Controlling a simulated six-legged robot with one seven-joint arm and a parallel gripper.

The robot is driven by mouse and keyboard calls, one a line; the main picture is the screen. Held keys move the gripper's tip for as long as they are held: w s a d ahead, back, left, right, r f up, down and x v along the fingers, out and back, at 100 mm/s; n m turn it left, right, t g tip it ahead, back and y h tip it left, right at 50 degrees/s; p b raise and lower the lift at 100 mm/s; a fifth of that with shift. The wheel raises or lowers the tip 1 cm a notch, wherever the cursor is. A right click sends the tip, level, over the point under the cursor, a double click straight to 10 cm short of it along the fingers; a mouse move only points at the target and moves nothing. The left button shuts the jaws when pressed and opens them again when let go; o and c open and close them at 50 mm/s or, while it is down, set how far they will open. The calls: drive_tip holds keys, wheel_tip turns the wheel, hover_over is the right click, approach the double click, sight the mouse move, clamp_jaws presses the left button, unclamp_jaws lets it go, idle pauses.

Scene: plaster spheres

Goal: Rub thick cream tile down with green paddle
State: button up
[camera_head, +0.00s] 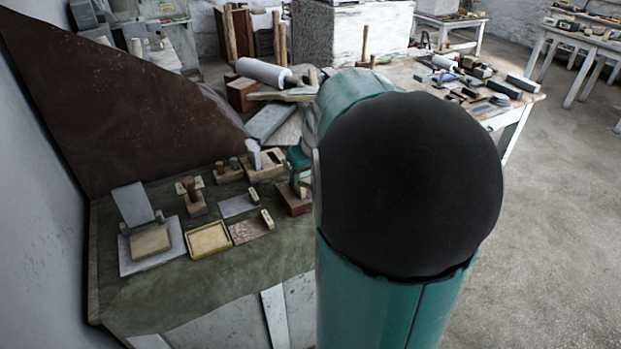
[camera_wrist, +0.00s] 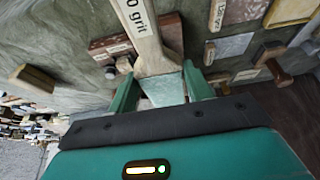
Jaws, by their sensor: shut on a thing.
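My gripper (camera_wrist: 165,92) is shut on a paddle (camera_wrist: 138,18) with a pale wooden shaft marked "0 grit" and a pale green end between the teal fingers. The paddle's far end runs out of the wrist view. In the head view my gripper (camera_head: 298,163) is small and partly hidden by my arm, above the right side of the bench by a reddish-brown block (camera_head: 293,200). A thick cream tile (camera_head: 150,242) lies on a grey base plate (camera_head: 133,266) at the bench's left, well apart from my gripper. An upright grey board (camera_head: 132,203) stands behind it.
A yellow-rimmed tray (camera_head: 208,252), a grey plate (camera_head: 238,205) and a reddish plate (camera_head: 249,230) lie between tile and gripper. Wooden stamp-like tools (camera_head: 192,197) stand behind. A dark sloped panel (camera_head: 120,110) and wall bound the left. The bench front (camera_head: 190,300) is clear.

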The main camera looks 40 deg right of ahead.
drive_tip(key=shift+w+r, duration=0.1)
drive_tip(key=shift+w, duration=0.05)
drive_tip(key=shift+r, duration=1.3)
drive_tip(key=shift+r, duration=2)
drive_tip(key=shift+d, duration=0.1)
